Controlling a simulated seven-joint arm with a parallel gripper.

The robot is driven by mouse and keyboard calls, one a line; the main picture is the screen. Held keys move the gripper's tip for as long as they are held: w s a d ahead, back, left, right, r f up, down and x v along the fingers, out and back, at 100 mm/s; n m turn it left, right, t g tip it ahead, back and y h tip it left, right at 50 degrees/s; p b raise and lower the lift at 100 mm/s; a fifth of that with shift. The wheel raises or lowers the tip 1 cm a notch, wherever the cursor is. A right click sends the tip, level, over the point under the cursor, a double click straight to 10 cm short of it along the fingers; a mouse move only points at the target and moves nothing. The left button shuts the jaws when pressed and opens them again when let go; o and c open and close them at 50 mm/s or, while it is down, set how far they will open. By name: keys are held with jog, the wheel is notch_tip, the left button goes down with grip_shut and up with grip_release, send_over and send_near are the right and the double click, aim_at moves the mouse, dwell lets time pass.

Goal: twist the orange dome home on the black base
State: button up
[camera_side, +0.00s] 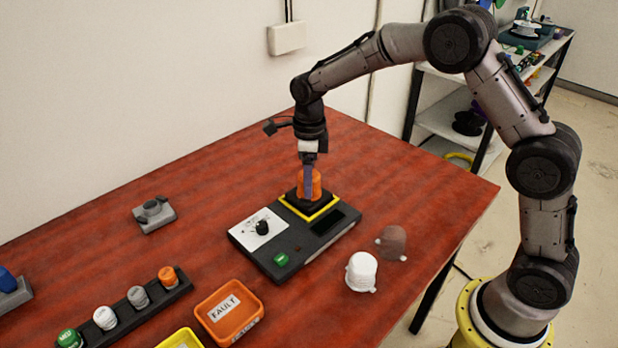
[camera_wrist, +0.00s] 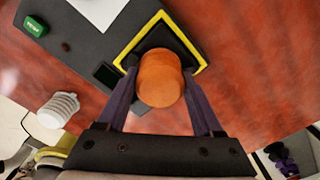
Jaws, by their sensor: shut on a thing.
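The orange dome (camera_side: 316,184) stands upright at the black base (camera_side: 290,199), inside a yellow square outline on a dark console. My gripper (camera_side: 309,180) reaches down from above and is shut on the dome. In the wrist view the two fingers of my gripper (camera_wrist: 160,92) lie on either side of the orange dome (camera_wrist: 159,78). The black base (camera_wrist: 190,55) shows around the dome there, within the yellow outline. The joint between dome and base is too small and partly hidden, so I cannot tell how it is seated.
The console (camera_side: 270,262) has a knob and a green button. A rack (camera_side: 125,318) of several coloured domes and an orange FAULT tray (camera_side: 213,335) are at front left.

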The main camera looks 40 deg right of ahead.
jog(key=shift+m, duration=1.1)
jog(key=shift+c, duration=0.6)
jog(key=o, duration=1.3)
jog(key=shift+r, duration=3)
